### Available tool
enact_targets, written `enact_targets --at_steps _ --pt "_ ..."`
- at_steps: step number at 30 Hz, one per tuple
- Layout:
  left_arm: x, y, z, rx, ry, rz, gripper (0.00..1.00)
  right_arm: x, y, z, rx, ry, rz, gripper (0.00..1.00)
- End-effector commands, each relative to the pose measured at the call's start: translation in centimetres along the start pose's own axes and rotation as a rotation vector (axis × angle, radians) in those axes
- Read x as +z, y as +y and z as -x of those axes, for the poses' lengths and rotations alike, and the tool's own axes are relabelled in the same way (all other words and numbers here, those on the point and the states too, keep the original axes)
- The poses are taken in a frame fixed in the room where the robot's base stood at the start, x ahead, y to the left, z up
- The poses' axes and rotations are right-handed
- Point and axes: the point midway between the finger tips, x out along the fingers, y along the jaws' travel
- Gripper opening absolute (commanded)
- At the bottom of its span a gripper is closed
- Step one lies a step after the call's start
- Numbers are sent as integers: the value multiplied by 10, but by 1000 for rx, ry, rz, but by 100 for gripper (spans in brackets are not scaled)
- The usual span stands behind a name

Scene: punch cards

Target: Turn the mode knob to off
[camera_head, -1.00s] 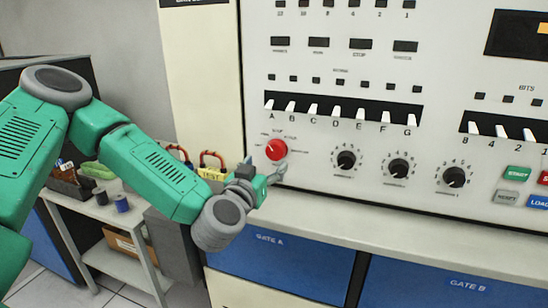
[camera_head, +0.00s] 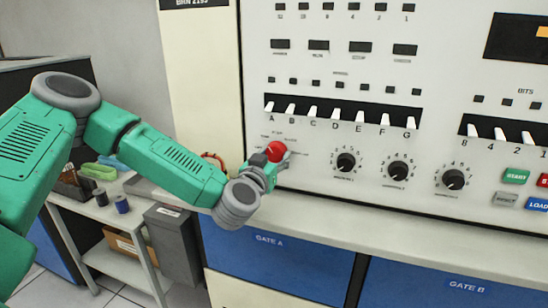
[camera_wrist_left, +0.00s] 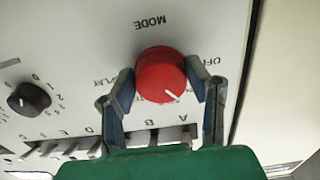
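The red mode knob (camera_head: 277,151) is on the light panel, below the left end of the row of white lettered keys. It also shows in the left wrist view (camera_wrist_left: 158,72), with a white pointer mark toward the lower right. The lettering there appears upside down, with MODE above the knob. My left gripper (camera_head: 270,160) is at the knob. In the left wrist view its two fingers (camera_wrist_left: 160,88) straddle the knob, and their pads meet its left and right edges. Part of the printed scale is hidden. My right gripper is not in view.
Three black knobs, the nearest (camera_head: 346,161), sit right of the red knob. The white keys (camera_head: 337,112) are just above. A light ledge (camera_head: 330,216) runs below the panel. A cart (camera_head: 100,212) with small items stands at left.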

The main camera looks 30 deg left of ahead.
Motion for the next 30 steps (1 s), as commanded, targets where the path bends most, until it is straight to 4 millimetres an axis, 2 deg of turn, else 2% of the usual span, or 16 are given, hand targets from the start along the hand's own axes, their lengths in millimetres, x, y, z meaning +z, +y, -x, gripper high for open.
enact_targets --at_steps 8,13,30 --pt "0 -1 0 -2 0 35 15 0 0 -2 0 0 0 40" --pt "1 -1 0 -3 1 118 15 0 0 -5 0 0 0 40" --pt "2 -1 0 -4 2 626 15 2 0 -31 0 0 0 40"
